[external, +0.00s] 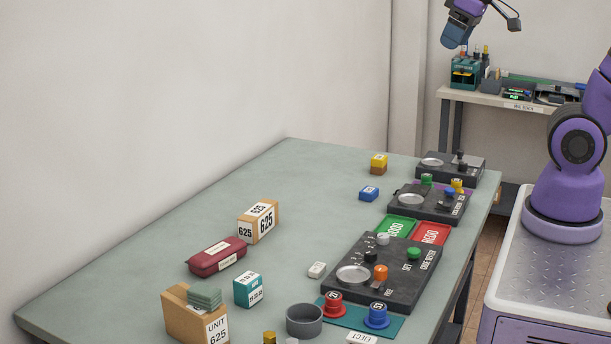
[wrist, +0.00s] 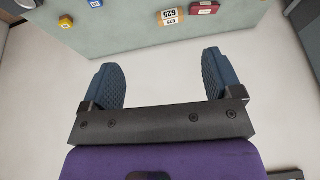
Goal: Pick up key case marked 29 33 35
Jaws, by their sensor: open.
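A dark red case (external: 217,257) with a pale label lies on the grey-green table (external: 150,270), left of the middle in the external view. Its label is too small to read. A red item that looks like this case shows at the top edge of the wrist view (wrist: 204,7), partly cut off. My gripper (wrist: 163,62) is open and empty, with its two blue fingers wide apart. In the external view my gripper (external: 456,32) is high at the top right, far from the red case and well above the table.
A 625 box (external: 258,222) stands just behind the red case. A teal box (external: 248,289) and a UNIT 625 box (external: 195,312) stand in front of it. Control panels (external: 383,270) line the table's right side. The far left of the table is clear.

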